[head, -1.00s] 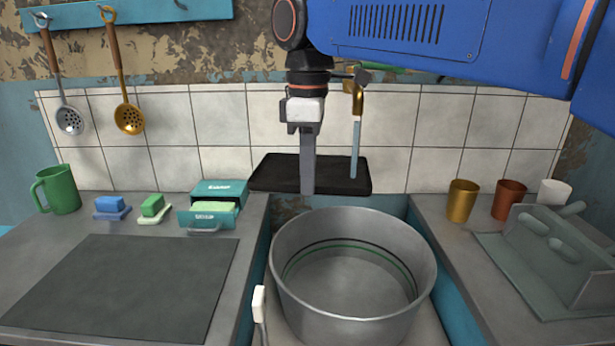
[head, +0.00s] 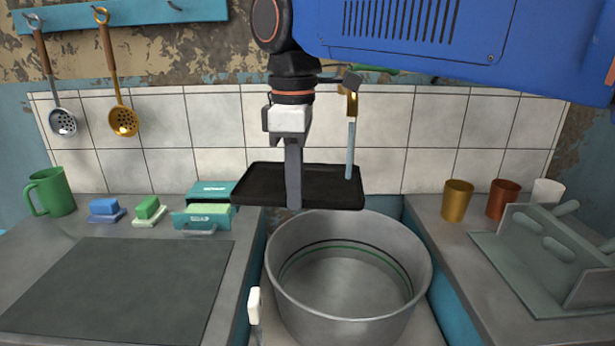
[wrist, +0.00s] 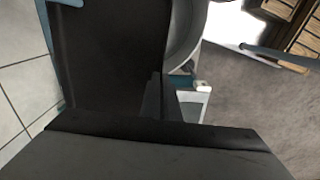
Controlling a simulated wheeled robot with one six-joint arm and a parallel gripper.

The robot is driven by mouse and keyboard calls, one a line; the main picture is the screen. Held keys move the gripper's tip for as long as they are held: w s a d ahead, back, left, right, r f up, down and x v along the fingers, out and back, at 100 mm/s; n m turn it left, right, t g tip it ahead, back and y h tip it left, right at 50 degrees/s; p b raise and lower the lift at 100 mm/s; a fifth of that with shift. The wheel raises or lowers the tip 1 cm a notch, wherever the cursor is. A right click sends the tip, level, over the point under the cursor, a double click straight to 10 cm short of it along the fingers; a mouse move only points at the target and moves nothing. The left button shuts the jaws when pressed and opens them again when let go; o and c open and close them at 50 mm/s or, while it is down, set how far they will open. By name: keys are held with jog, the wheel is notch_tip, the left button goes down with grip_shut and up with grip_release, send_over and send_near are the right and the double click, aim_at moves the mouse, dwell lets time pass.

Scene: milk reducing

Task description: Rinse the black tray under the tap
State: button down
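The black tray (head: 255,186) is roughly level in the head view, above the back of the big metal basin. My gripper (head: 294,200) points down at the tray's near edge, with one finger visible in front of it. The tray moves along with it, so the gripper appears shut on that edge; the far finger is hidden. The brass tap (head: 351,104) is above the tray's right end. A pale blue stream of water (head: 350,150) runs from it down to the tray's right part. In the wrist view the tray (wrist: 110,55) extends away from my gripper.
The round metal basin (head: 285,270) stands between two counters. On the left are a green mug (head: 52,193), soaps and a teal box (head: 200,218). On the right are metal cups (head: 456,201) and a grey rack (head: 550,255). The tiled wall (head: 220,125) is close behind.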

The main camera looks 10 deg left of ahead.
jog(key=shift+s, duration=1.7)
jog(key=shift+a, duration=0.1)
jog(key=s+r, duration=0.4)
jog(key=s, duration=0.1)
dwell(0.6)
dwell(0.4)
